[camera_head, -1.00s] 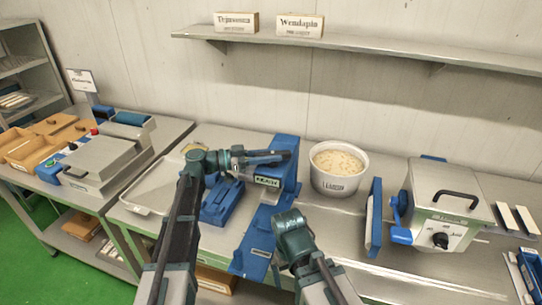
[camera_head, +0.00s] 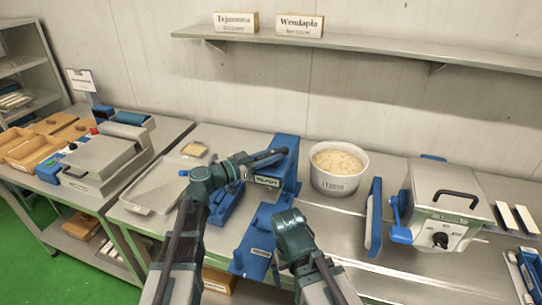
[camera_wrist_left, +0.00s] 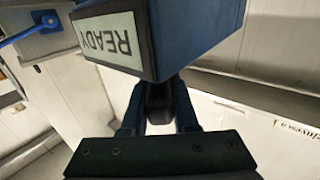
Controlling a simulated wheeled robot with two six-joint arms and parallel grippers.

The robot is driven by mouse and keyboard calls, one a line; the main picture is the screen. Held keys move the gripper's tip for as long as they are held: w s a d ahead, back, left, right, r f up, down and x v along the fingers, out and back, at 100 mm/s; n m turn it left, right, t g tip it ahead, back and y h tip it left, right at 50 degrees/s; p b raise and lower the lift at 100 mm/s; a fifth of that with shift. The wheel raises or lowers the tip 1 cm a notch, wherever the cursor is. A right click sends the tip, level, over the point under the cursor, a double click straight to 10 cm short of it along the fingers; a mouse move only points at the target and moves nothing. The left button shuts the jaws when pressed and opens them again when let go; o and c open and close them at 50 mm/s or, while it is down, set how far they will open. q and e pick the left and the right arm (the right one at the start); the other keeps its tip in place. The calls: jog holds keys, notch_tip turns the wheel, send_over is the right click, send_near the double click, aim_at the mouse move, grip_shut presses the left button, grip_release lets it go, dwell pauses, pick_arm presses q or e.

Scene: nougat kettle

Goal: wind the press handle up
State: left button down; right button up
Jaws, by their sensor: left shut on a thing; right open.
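The blue press (camera_head: 285,160) stands on the middle table, with a pale label on its front; the label reads READY in the left wrist view, where the press body (camera_wrist_left: 205,35) fills the top. My left gripper (camera_head: 276,155) reaches across the front of the press at its upper part. In the left wrist view its two fingers (camera_wrist_left: 160,108) are shut on a dark piece, the press handle (camera_wrist_left: 159,92), just below the press body. Most of the handle is hidden. My right gripper (camera_head: 288,218) is open and lower, in front of the press base, apart from the handle.
A white tub (camera_head: 338,168) of pale pieces stands right of the press. A metal tray (camera_head: 150,192) lies to the left. A steel machine with a black handle (camera_head: 445,205) stands at the right.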

pick_arm(q)
jog(key=c, duration=0.7)
grip_release()
jog(key=v, duration=1.4)
jog(key=shift+f, duration=0.1)
